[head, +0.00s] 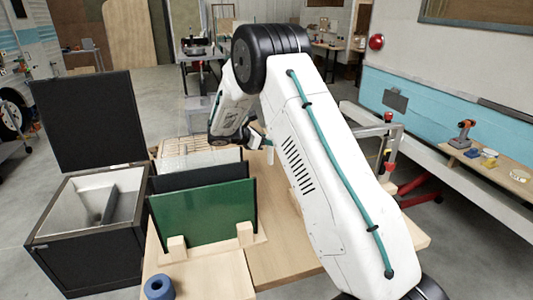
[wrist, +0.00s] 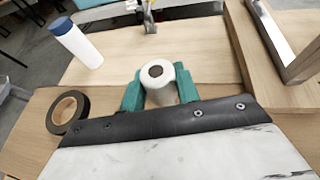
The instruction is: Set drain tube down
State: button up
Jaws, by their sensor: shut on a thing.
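The drain tube, a white cylinder with a dark round hole in its end, is in my gripper. In the wrist view the tube (wrist: 157,74) stands between the two teal fingers of my gripper (wrist: 160,92), which press on it from both sides. In the head view my gripper (head: 257,139) is beyond the upright panels, above the wooden table, with the pale tube (head: 268,154) hanging below it. My arm hides part of the table there. I cannot tell whether the tube's lower end touches the table.
In the wrist view a white bottle with a blue end (wrist: 75,42) and a black tape roll (wrist: 67,112) are at the left. In the head view a green panel (head: 205,212) stands in a rack; a blue roll (head: 159,287) is in front. An open black bin (head: 90,225) stands left.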

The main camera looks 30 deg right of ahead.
aim_at(269, 149)
jog(key=shift+f, duration=1.95)
jog(key=o, duration=1)
jog(key=shift+f, duration=0.1)
jog(key=shift+c, duration=0.2)
jog(key=s+v, duration=0.1)
jog(key=v, duration=1.1)
jog(key=shift+w+r, duration=0.25)
jog(key=shift+w, duration=0.2)
